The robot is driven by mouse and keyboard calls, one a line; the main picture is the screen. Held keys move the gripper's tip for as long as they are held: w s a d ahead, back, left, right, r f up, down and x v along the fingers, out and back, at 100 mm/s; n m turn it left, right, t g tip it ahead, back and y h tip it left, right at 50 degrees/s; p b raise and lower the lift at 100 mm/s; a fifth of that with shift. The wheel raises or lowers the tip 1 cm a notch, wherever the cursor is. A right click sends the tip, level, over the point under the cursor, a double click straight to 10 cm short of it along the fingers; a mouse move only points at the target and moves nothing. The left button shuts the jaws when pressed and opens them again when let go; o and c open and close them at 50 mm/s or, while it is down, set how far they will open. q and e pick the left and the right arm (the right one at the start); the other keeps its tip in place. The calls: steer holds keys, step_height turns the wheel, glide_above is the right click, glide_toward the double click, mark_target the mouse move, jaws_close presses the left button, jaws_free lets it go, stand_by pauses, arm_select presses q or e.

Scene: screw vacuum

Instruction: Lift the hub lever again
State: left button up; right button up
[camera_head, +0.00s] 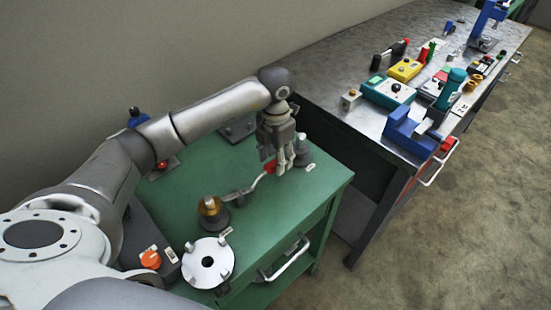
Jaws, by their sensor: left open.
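The hub lever (254,185) is a bent metal rod on the green table. It runs from a dark hub with an amber body (211,206) toward a red knob (269,167) at its far end. My left gripper (281,168) reaches in from the left and points down, with its fingers open just right of the red knob. The fingers overlap the knob's edge in the picture, so I cannot tell whether they touch it. My right gripper is not in view.
A white disc with pegs (208,262) lies at the green table's (290,205) front left. A grey post (301,151) stands close right of my fingers. An orange button (151,260) is at the left. A metal bench (335,85) with tools stands right. The green table's right part is clear.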

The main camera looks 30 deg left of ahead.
arm_select(q)
steer(key=shift+f, duration=0.75)
jaws_close()
